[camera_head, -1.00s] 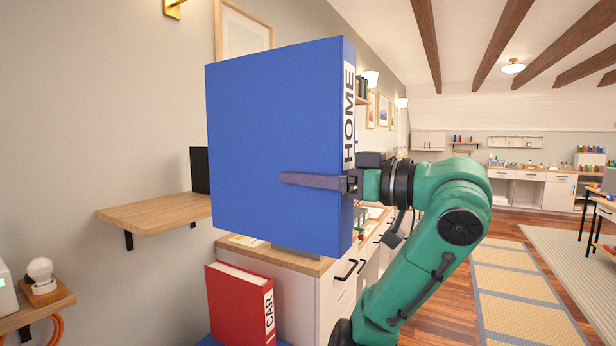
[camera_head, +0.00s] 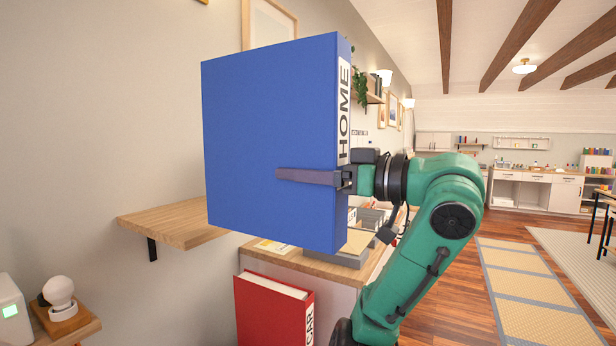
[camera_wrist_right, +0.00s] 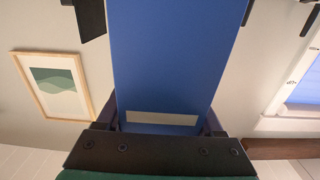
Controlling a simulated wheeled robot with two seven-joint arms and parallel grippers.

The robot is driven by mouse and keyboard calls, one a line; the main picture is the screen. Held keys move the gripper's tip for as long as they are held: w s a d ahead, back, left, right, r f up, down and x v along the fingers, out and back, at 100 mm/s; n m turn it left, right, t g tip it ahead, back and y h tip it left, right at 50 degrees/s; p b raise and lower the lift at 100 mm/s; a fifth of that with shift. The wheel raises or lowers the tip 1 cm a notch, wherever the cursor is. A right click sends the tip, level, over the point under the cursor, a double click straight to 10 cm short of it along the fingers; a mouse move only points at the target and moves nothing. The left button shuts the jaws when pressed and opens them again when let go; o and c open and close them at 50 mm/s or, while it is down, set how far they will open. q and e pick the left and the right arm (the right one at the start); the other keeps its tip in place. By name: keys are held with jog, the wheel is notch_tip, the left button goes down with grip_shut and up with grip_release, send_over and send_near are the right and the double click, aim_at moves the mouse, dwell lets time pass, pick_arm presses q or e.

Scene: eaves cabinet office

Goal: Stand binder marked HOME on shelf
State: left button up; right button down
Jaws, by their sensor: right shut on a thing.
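The blue binder (camera_head: 270,140), marked HOME on its white spine label (camera_head: 344,112), is upright in the air in the head view. My right gripper (camera_head: 310,177) is shut on it from the spine side, with one dark finger across its near face. In the right wrist view the binder (camera_wrist_right: 178,60) fills the middle between the fingers. A wooden wall shelf (camera_head: 165,226) is at the left, lower than the binder's middle. The binder hides the shelf's right part, so I cannot tell what is there or how far the binder is from it. My left gripper is out of view.
A red binder (camera_head: 270,312) marked CAR stands below. Behind it is a wooden-topped cabinet (camera_head: 312,264) with trays and papers. A small shelf with a white bulb (camera_head: 60,294) is at lower left. The visible top of the wall shelf is bare.

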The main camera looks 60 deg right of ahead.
aim_at(227, 164)
jog(key=w+p, duration=0.1)
jog(key=w, duration=0.7)
jog(key=w+p, duration=0.1)
jog(key=w, duration=0.8)
jog(key=shift+d+r+p, duration=0.15)
jog(key=shift+r+p, duration=0.05)
jog(key=shift+p, duration=0.15)
pick_arm(q)
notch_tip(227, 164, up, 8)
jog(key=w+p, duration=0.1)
jog(key=p, duration=0.4)
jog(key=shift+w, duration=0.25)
pick_arm(e)
jog(key=w+f, duration=0.2)
jog(key=w, duration=1)
jog(key=shift+d+f, duration=0.15)
jog(key=shift+f, duration=0.05)
